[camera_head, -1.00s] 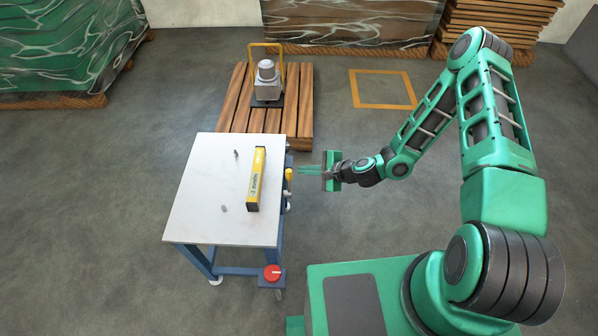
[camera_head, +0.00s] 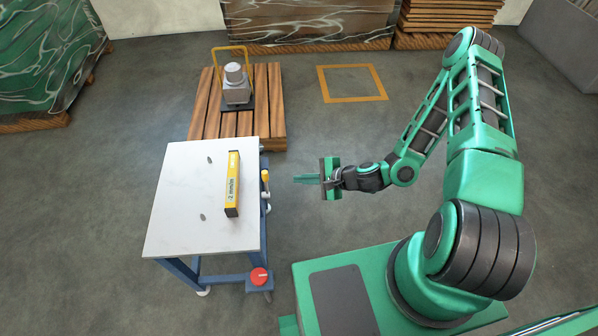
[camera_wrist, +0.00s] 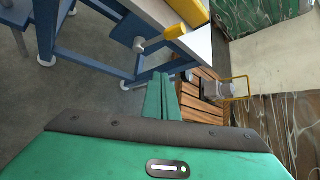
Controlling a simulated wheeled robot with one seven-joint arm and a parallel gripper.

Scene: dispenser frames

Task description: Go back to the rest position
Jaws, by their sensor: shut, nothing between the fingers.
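My gripper (camera_head: 306,179) is to the right of the white-topped table, in the open space beside it, with its green fingers pointing left toward the table edge. The fingers are together and hold nothing. In the wrist view the closed fingers (camera_wrist: 161,98) show against the table's blue frame and the pallet. My arm reaches from my base at the lower right, bent up and over to the left. A gap of bare floor separates the fingertips from the table.
A wooden pallet (camera_head: 270,110) bears a grey device (camera_head: 236,88). A yellow floor square (camera_head: 351,99) is empty.

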